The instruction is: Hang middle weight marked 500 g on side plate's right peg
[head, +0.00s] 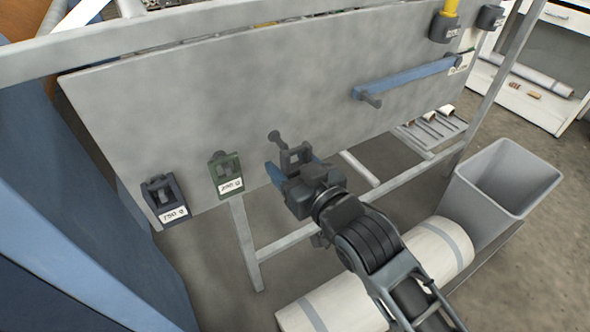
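My gripper (294,166) is in the middle of the head view, in front of the grey side plate (220,95). Its blue fingers stand apart on either side of a dark, frame-like handle (295,155). This looks like a weight's handle; no label shows, and I cannot tell whether the fingers press on it. A bare dark peg (276,138) sticks out just above and left of it. Further right, another bare peg (371,100) sticks out at the left end of a blue bar (405,78). A green weight marked 250 g (225,172) and a dark weight marked 750 g (163,198) hang at the left.
Two dark blocks, one by a yellow part (450,8), sit at the plate's upper right. Frame legs (246,240) stand below the plate; a blue structure (90,180) fills the left.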

